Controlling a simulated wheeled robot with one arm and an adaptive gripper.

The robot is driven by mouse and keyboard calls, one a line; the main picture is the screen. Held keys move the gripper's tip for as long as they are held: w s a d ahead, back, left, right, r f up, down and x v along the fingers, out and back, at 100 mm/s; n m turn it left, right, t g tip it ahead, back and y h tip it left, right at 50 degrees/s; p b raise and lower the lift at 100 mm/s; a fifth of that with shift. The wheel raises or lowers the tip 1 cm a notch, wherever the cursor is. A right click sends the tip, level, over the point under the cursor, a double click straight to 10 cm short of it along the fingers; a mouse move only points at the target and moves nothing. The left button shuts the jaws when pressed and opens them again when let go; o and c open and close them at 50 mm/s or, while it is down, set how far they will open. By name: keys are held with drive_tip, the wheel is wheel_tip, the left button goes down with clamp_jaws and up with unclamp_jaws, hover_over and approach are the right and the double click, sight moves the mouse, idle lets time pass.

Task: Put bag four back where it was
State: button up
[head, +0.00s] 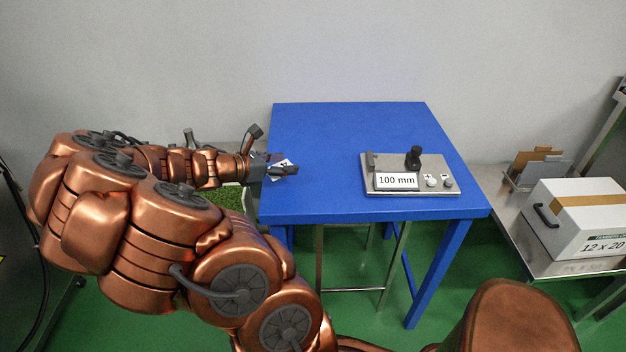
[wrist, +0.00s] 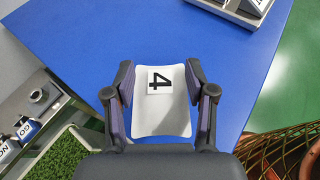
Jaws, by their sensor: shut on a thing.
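Bag four is a small white bag (wrist: 163,112) with a black "4" on a label, seen in the wrist view between my fingers. My gripper (wrist: 162,88) is shut on it, one finger at each side edge. In the head view, my gripper (head: 283,168) is at the left edge of the blue table (head: 345,130), and a part of the white bag (head: 278,173) shows there. I cannot tell how high the bag is above the table.
A steel device (head: 412,188) with a "100 mm" sign stands on the table's right half. A white box (head: 580,215) is on a steel bench at right. Most of the tabletop is clear.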

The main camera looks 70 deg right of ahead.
drive_tip(key=s+m+g, duration=0.1)
drive_tip(key=s, duration=0.2)
drive_tip(key=s+m+g+y, duration=0.1)
drive_tip(key=s, duration=0.2)
drive_tip(key=s+a+m+g+y, duration=0.1)
drive_tip(key=s, duration=0.2)
drive_tip(key=shift+s+a+f, duration=0.1)
drive_tip(key=shift+f, duration=0.1)
drive_tip(key=s+a+m+g+y, duration=0.3)
drive_tip(key=s+a+m+y, duration=0.1)
drive_tip(key=s, duration=0.6)
drive_tip(key=p, duration=0.2)
hover_over(318, 179)
drive_tip(key=shift+a+f, duration=0.15)
drive_tip(key=shift+f, duration=0.2)
drive_tip(key=shift+f, duration=1.75)
drive_tip(key=shift+f, duration=0.1)
drive_tip(key=o, duration=0.7)
